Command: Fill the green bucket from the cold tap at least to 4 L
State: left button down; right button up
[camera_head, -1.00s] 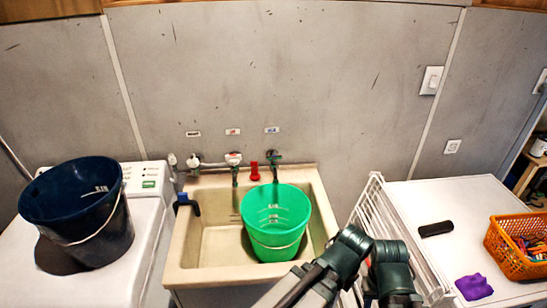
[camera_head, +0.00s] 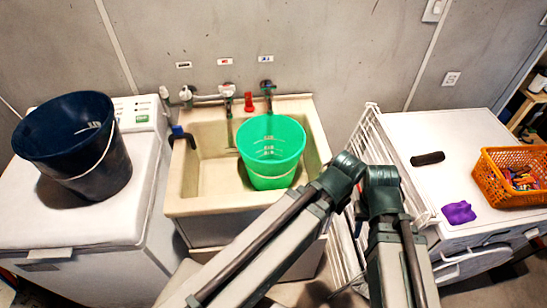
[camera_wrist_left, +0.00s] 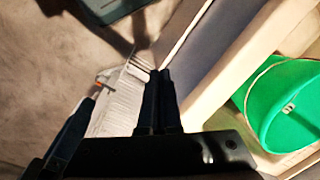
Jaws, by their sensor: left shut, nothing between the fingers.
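The green bucket (camera_head: 270,172) stands upright in the right part of the beige sink (camera_head: 187,206), below the tap under the blue label (camera_head: 266,58). That cold tap (camera_head: 267,88) is on the wall; I cannot make out a water stream or the level in the bucket. The bucket also shows at the right of the left wrist view (camera_wrist_left: 255,105). My left gripper (camera_wrist_left: 160,75) is shut and empty there, outside the sink and apart from the bucket. In the head view, dark arm joints are in front of the sink's right side; my right gripper's fingers cannot be made out.
A dark blue bucket (camera_head: 100,175) stands on the white washer (camera_head: 135,210) at left. A white drying rack (camera_head: 345,215) is right of the sink. Beyond it, a white machine (camera_head: 455,140) carries an orange basket (camera_head: 485,185), a purple cloth (camera_head: 458,212) and a black object (camera_head: 428,158).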

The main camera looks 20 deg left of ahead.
aim_at(269, 91)
dwell(0.4)
